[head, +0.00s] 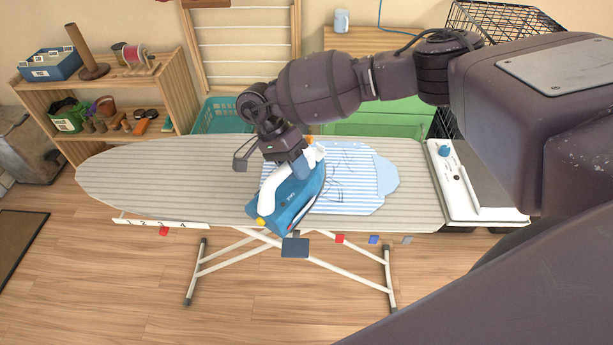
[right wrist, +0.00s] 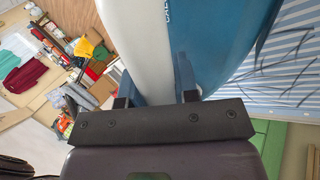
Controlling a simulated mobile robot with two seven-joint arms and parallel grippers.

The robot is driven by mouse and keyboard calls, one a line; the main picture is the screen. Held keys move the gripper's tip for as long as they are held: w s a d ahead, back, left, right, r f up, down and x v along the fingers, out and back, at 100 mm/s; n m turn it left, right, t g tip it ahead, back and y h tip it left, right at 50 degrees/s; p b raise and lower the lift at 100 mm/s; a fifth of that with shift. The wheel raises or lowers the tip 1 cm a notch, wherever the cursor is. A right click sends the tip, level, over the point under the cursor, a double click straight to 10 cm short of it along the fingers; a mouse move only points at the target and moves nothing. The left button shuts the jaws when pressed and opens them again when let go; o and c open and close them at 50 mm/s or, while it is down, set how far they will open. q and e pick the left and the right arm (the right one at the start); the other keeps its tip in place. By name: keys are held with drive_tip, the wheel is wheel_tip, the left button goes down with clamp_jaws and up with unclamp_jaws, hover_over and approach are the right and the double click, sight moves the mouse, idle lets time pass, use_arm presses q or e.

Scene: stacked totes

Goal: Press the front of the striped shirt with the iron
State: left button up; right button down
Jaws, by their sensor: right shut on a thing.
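The blue and white iron (head: 283,200) is over the left part of the striped shirt and the board beside it. My right gripper (head: 300,165) is shut on the iron's white handle; the iron also shows close up in the right wrist view (right wrist: 215,40). The blue-and-white striped shirt (head: 360,180) lies flat on the right half of the grey striped ironing board (head: 140,185), with dark crease lines near its middle. The iron and gripper hide the shirt's left part. I cannot tell whether the soleplate touches the cloth. My left gripper is not in view.
A white iron rest panel (head: 450,180) with a blue knob adjoins the board's right end. A wooden shelf (head: 100,95), a teal basket (head: 222,117) and a green drawer unit (head: 385,122) stand behind. The board's left half is clear.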

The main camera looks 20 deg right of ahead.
drive_tip(key=m+y, duration=0.1)
drive_tip(key=w+m+y, duration=0.1)
drive_tip(key=m, duration=0.1)
drive_tip(key=w+a+m+g+y+b, duration=0.1)
drive_tip(key=m, duration=0.1)
drive_tip(key=shift+w+r, duration=0.15)
drive_tip(key=shift+w, duration=0.1)
drive_tip(key=m+y, duration=0.1)
drive_tip(key=w+m+y, duration=0.1)
drive_tip(key=m, duration=0.1)
drive_tip(key=w+m+b, duration=0.1)
drive_tip(key=shift+w+a+r+m+y, duration=0.1)
drive_tip(key=shift+r+m+y, duration=0.15)
drive_tip(key=shift+m+y, duration=0.15)
drive_tip(key=w+r+m+t+y+b, duration=0.2)
drive_tip(key=w+m+t+y, duration=0.2)
drive_tip(key=m, duration=0.6)
drive_tip(key=shift+w+d+t, duration=0.3)
drive_tip(key=shift+w+d, duration=0.05)
drive_tip(key=shift+w, duration=0.55)
